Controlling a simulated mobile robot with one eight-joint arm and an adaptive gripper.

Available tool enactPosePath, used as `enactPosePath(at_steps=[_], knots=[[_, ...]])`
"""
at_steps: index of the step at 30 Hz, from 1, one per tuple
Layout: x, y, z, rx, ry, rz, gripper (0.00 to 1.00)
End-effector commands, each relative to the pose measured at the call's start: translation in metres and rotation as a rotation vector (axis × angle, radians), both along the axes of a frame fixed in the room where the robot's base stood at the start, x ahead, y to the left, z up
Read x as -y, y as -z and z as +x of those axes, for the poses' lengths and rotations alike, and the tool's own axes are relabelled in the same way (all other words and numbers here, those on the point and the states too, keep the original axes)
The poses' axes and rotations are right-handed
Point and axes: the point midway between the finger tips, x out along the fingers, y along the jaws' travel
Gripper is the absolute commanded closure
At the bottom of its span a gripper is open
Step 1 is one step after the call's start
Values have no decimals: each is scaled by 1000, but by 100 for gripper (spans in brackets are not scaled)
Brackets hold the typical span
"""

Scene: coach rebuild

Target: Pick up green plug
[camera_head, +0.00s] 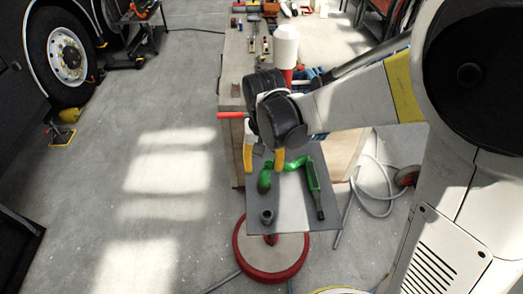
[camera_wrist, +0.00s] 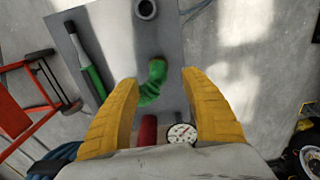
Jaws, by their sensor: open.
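A bright green, curved piece, which I take as the green plug, lies on the grey board (camera_head: 292,218). It shows in the head view (camera_head: 265,181) and in the wrist view (camera_wrist: 155,76). My gripper (camera_head: 264,168) has two yellow fingers, spread apart and empty. In the wrist view my gripper (camera_wrist: 159,80) has its fingertips to either side of the green plug, with clear gaps. I cannot tell the height between fingertips and plug.
A black and green tool (camera_head: 314,190) lies right of the plug on the board. A dark ring-shaped part (camera_head: 267,216) stands near the board's front. A red cylinder (camera_wrist: 148,130) and a gauge (camera_wrist: 182,133) show low between my fingers. A red-rimmed round base (camera_head: 271,262) is below.

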Motion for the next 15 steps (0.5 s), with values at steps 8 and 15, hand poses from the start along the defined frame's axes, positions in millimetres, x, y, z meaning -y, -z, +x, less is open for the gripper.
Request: enactPosePath(at_steps=[8, 15], knots=[[2, 29, 2, 1, 0, 0, 47], [4, 64, 4, 2, -1, 0, 47]])
